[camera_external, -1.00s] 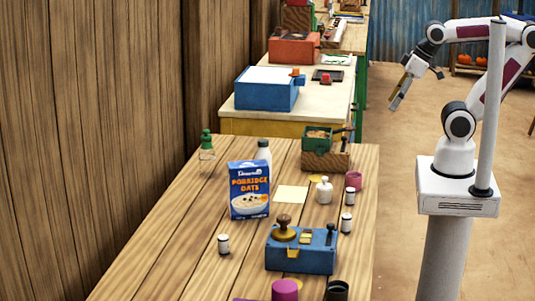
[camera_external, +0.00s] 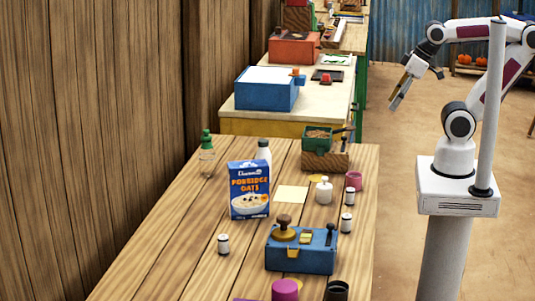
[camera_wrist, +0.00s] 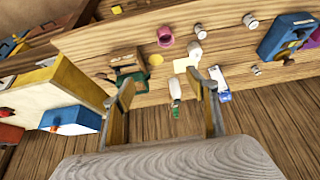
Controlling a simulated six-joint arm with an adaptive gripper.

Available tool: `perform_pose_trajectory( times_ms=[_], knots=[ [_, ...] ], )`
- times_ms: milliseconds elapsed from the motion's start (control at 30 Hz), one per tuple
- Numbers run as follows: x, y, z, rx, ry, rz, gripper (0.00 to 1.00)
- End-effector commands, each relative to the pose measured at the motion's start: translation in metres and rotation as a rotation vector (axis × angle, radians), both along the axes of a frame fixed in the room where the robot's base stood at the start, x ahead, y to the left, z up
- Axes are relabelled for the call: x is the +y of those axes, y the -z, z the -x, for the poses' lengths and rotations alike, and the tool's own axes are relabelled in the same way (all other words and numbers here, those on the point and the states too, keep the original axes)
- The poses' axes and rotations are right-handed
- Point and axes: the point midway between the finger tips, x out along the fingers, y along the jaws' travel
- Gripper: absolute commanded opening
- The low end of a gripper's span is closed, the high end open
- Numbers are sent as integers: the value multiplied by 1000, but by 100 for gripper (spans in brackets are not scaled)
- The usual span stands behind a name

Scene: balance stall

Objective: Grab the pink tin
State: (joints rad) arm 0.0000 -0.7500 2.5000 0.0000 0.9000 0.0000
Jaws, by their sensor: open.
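The pink tin (camera_external: 354,181) stands on the wooden table near its right edge, behind a small white-lidded jar. In the wrist view the pink tin (camera_wrist: 165,37) shows at the upper middle, with its open end visible. My gripper (camera_external: 396,101) hangs to the right of the table, beyond its edge and well apart from the tin. In the wrist view my gripper (camera_wrist: 160,88) has its two fingers spread with nothing held between them.
Around the tin are a white bottle (camera_external: 323,190), small jars (camera_external: 347,222), a green-topped scale (camera_external: 317,136) on a wooden block and a blue device (camera_external: 300,252). A porridge oats box (camera_external: 249,190) stands further left. A magenta round object (camera_external: 285,289) is at the front.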

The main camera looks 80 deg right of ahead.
Motion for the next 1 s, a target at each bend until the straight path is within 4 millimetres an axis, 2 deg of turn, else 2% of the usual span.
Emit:
perform_pose_trajectory(
  times_ms=[167, 367, 700, 1000],
  knots=[
    [-2, 0, -2, -2, 1, 6, 58],
    [-18, 2, -20, -24, 8, 59, 58],
    [-72, 6, -86, -106, -23, 257, 58],
    [-106, 17, -145, -178, -134, 406, 58]
  ],
)
